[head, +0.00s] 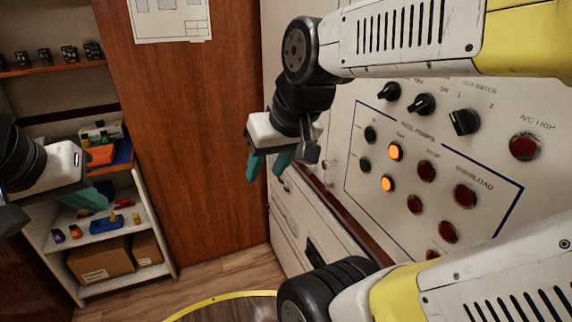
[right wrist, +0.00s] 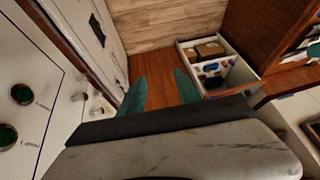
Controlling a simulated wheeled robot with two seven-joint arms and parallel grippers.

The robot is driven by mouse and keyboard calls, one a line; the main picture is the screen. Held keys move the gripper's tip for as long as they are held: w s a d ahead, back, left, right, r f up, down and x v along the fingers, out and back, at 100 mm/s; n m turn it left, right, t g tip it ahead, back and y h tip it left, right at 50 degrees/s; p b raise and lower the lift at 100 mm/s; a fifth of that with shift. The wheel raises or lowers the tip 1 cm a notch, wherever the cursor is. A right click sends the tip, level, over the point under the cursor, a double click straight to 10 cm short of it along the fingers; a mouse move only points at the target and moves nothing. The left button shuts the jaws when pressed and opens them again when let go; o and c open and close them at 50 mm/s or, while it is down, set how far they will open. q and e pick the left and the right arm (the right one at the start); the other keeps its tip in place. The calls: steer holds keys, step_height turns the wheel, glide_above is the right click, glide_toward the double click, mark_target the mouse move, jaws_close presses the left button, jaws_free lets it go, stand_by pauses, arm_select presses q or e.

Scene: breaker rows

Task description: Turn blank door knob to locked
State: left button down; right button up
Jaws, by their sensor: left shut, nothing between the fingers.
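A small pale knob (head: 327,166) sits low at the left edge of the white panel, just right of my right gripper; I cannot tell for certain that it is the blank door's knob, or which way it is turned. A pale fitting (right wrist: 92,104) also shows at the panel's edge in the right wrist view. My right gripper (head: 268,166) points down beside the panel, its teal fingers apart and empty; they also show in the right wrist view (right wrist: 160,90). My left gripper (head: 92,196) is shut and empty at the far left, before the shelves.
The white panel (head: 345,120) carries black rotary switches (head: 422,104), lit orange lamps (head: 387,184) and red buttons (head: 427,171). A white cabinet front (head: 300,220) stands below it. Shelves (head: 146,207) with boxes stand at left.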

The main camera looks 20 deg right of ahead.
steer(key=shift+o, duration=0.3)
steer(key=w+d+f+n+g+h, duration=0.4)
steer(key=w+d+f+g, duration=0.1)
steer(key=f, duration=0.3)
steer(key=shift+w+d+n+g+h, duration=0.4)
steer(key=shift+d, duration=0.35)
steer(key=n+t+h, duration=0.1)
steer(key=n+h, duration=1.2)
steer(key=h, duration=0.2)
glide_toward(307, 170)
steer(key=d, duration=0.8)
steer(key=shift+d+r, duration=0.15)
steer(key=shift+d, duration=0.05)
jaws_close()
